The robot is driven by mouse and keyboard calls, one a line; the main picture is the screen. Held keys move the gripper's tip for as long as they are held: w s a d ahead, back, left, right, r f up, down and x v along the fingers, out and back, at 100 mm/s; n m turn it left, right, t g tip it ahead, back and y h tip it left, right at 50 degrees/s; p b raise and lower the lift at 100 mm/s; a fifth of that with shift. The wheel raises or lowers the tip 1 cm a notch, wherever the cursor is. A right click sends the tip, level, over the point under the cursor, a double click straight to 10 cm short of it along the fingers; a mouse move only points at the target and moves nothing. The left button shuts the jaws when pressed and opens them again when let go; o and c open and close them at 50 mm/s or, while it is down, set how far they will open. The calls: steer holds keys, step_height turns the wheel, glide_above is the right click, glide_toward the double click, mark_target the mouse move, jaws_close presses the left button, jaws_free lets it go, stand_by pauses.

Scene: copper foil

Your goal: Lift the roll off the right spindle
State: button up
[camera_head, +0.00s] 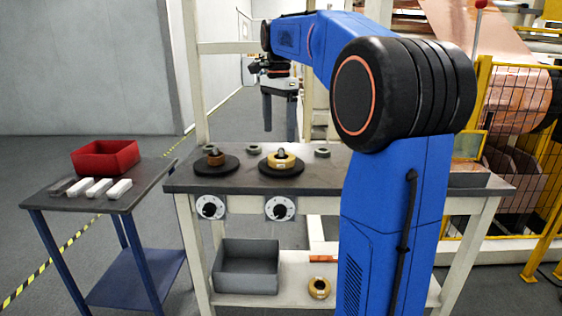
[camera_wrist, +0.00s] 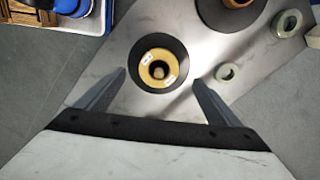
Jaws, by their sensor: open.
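A yellow roll (camera_head: 283,158) sits around the peg of the right spindle (camera_head: 281,170), which has a black round base on the grey bench. In the wrist view the yellow roll (camera_wrist: 174,58) shows from above, with the peg in its hole, between the lines of my fingers. My gripper (camera_head: 272,70) is open and empty, raised well above the bench; its spread fingers also show in the wrist view (camera_wrist: 158,76). The left spindle (camera_head: 214,168) carries a smaller copper-brown roll (camera_head: 214,159). My gripper appears apart from both rolls.
Grey rings (camera_head: 321,151) lie on the bench behind the spindles. Dials (camera_head: 279,208) are on its front edge. A grey bin (camera_head: 247,267) and another roll (camera_head: 319,288) are on the lower shelf. A red bin (camera_head: 105,157) and white blocks (camera_head: 99,187) stand on the left table.

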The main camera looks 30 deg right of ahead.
mark_target(280, 149)
steer(key=shift+d+f, duration=0.15)
steer(key=shift+f, duration=4.3)
steer(key=c, duration=1.1)
